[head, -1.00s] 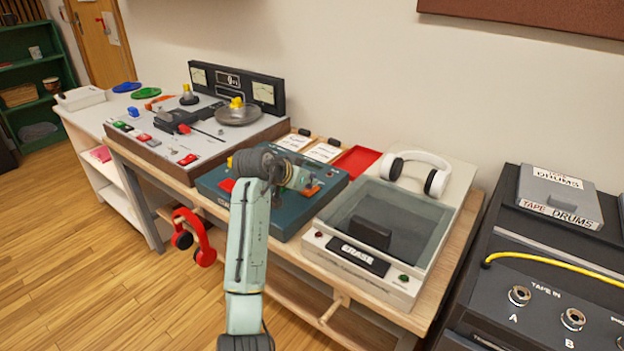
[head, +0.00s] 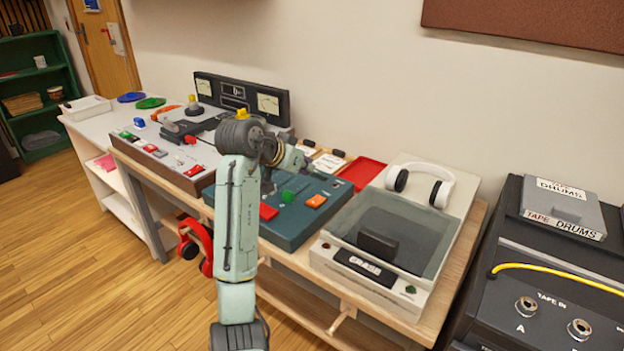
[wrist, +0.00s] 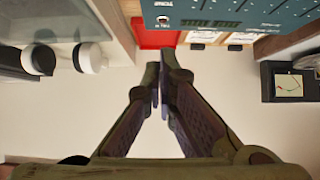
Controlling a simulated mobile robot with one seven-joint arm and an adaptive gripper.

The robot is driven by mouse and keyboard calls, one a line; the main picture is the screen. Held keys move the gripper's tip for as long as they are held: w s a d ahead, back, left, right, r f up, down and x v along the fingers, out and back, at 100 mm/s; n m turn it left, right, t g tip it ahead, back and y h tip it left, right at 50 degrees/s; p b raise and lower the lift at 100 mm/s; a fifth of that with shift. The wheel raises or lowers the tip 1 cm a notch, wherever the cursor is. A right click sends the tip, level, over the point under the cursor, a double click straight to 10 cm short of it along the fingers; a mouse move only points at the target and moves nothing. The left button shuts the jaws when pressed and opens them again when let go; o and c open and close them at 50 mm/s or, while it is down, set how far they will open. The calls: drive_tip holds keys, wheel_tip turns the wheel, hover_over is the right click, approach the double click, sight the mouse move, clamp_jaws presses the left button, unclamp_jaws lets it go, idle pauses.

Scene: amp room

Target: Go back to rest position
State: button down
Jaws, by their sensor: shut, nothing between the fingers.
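My pale green arm (head: 238,215) rises in front of the bench in the head view, its elbow high over the teal console (head: 290,215). My gripper (head: 304,165) is partly hidden behind the arm's dark joints and appears above the back of that console. In the wrist view, the two fingers of my gripper (wrist: 163,75) meet at their tips with nothing between them. The teal console (wrist: 225,12) and a red tray (wrist: 155,35) lie beyond the fingertips there. I see no contact with either.
White headphones (head: 420,178) rest behind the ERASE box (head: 365,265). Red headphones (head: 196,247) hang at the bench's front. A tape deck (head: 150,155) stands left and a black amp unit (head: 560,290) right. The wooden floor (head: 80,260) at left is clear.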

drive_tip(key=shift+s+a+r, duration=0.35)
drive_tip(key=shift+s+r, duration=0.1)
drive_tip(key=shift+r, duration=0.3)
